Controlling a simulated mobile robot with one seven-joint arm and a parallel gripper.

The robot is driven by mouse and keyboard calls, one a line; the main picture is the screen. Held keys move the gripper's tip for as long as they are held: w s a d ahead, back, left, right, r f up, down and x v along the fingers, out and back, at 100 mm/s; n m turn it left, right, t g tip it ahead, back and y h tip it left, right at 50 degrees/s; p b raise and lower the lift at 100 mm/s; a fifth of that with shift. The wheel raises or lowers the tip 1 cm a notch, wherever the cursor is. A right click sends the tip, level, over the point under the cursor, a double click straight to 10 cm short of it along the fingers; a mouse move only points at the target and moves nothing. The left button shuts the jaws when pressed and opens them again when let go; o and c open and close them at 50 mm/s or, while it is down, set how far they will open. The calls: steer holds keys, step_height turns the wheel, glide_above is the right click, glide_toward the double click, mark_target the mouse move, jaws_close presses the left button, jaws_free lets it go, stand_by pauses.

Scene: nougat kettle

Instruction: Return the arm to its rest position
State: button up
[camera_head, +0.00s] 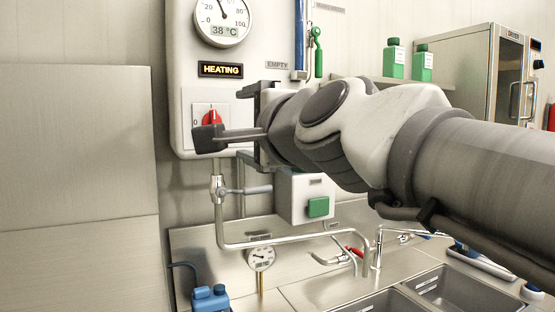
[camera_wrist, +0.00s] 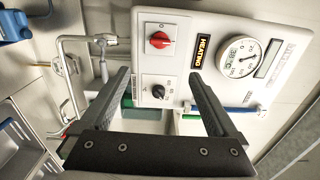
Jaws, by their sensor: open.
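My gripper (camera_head: 226,116) is at the end of my arm, which reaches in from the right in the head view. It is in front of the grey-white control panel (camera_head: 180,130), near the red knob (camera_head: 211,118). In the wrist view my gripper (camera_wrist: 160,80) has its two fingers wide apart with nothing held between them. The red knob (camera_wrist: 159,40) and a smaller black knob (camera_wrist: 158,91) show beyond the fingers. In the head view one finger overlaps the area just below the red knob; I cannot tell whether it touches the panel.
The dial (camera_head: 223,18) shows 38 °C above a lit HEATING sign (camera_head: 221,69). Below are a green-button box (camera_head: 318,207), bent pipes (camera_head: 290,243), a small gauge (camera_head: 261,258) and a sink (camera_head: 465,288). Green bottles (camera_head: 393,58) stand on a shelf; a blue container (camera_head: 210,298) is lower left.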

steer(key=s+d+f+n+g+h, duration=0.2)
steer(key=s+d+f+n+g, duration=0.1)
steer(key=f, duration=0.8)
steer(key=s+d+f+n+g+h, duration=0.3)
steer(key=s+d+f, duration=0.4)
steer(key=f, duration=0.5)
steer(key=s+d+f+n+g+h, duration=0.2)
steer(key=s+d+f+n+g, duration=0.2)
steer(key=d+f, duration=0.5)
step_height(320, 180, down, 3)
steer(key=s+n, duration=0.2)
steer(key=n, duration=0.1)
steer(key=shift+r+g+h, duration=0.15)
steer(key=shift+g+h, duration=0.15)
steer(key=shift+h, duration=0.1)
